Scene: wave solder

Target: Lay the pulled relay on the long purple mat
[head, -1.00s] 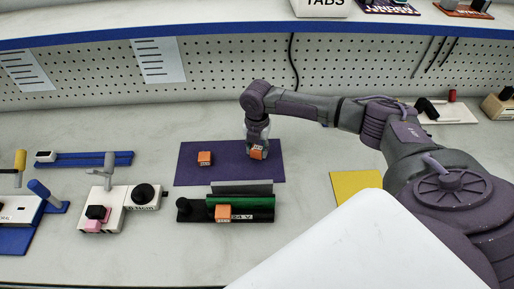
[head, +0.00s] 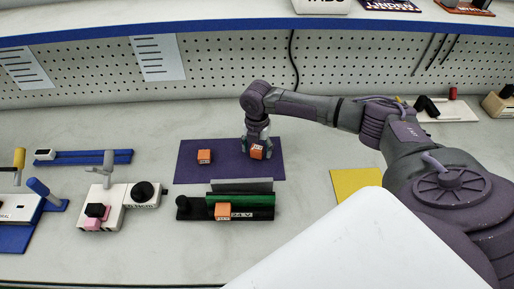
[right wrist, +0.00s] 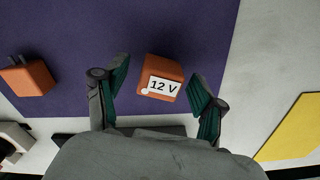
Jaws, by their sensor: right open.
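The long purple mat (head: 222,170) lies flat on the bench. An orange relay (head: 257,152) rests on its right part, and the right wrist view shows it with a "12 V" label (right wrist: 163,87). My right gripper (head: 257,146) is over this relay, its two fingers apart on either side with gaps. A second orange relay (head: 204,157) lies on the mat to the left; its metal prongs show in the right wrist view (right wrist: 28,78). A third orange relay (head: 223,211) sits at the black and green holder (head: 258,208) marked "24 V". My left gripper is not in view.
A yellow mat (head: 355,184) lies to the right and is bare where visible. A white device with a black knob (head: 144,195) and blue-based tools (head: 85,158) stand at the left. A pegboard (head: 230,65) backs the bench.

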